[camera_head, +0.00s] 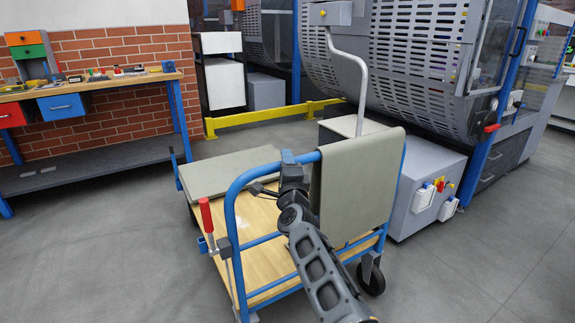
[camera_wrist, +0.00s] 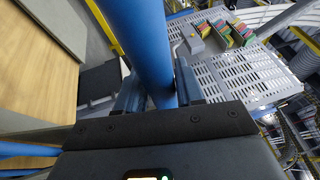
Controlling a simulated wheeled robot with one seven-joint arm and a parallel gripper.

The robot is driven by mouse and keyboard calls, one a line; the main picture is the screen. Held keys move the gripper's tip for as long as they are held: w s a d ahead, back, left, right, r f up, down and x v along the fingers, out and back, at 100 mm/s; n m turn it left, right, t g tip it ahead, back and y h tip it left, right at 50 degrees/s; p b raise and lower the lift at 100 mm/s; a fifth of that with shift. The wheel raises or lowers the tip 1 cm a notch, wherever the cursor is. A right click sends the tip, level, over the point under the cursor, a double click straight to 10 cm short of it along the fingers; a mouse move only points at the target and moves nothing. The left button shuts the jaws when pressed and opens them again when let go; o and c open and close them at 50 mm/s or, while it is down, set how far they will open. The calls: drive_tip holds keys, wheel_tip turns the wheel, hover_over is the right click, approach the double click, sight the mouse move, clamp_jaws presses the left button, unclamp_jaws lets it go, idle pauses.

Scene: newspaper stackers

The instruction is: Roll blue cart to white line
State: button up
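The blue cart (camera_head: 262,237) stands on the grey floor in the middle of the head view, with a blue tube frame and a wooden deck. A grey-green sheet hangs over the right part of its handle (camera_head: 246,177). My gripper (camera_head: 288,157) is at the top bar of this handle, left of the sheet. In the wrist view the blue bar (camera_wrist: 150,45) runs between the two fingers, which look closed against it. I see no white line in either view.
A grey machine (camera_head: 400,65) and a grey box (camera_head: 425,190) stand close to the right of the cart. A workbench (camera_head: 85,85) is at the left by a brick wall. A yellow rail (camera_head: 262,116) lies behind. Floor is clear at left and front right.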

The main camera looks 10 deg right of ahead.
drive_tip(key=o, duration=0.3)
drive_tip(key=p+v, duration=0.2)
drive_tip(key=v, duration=0.5)
drive_tip(key=shift+s+p, duration=0.35)
drive_tip(key=shift+f, duration=0.1)
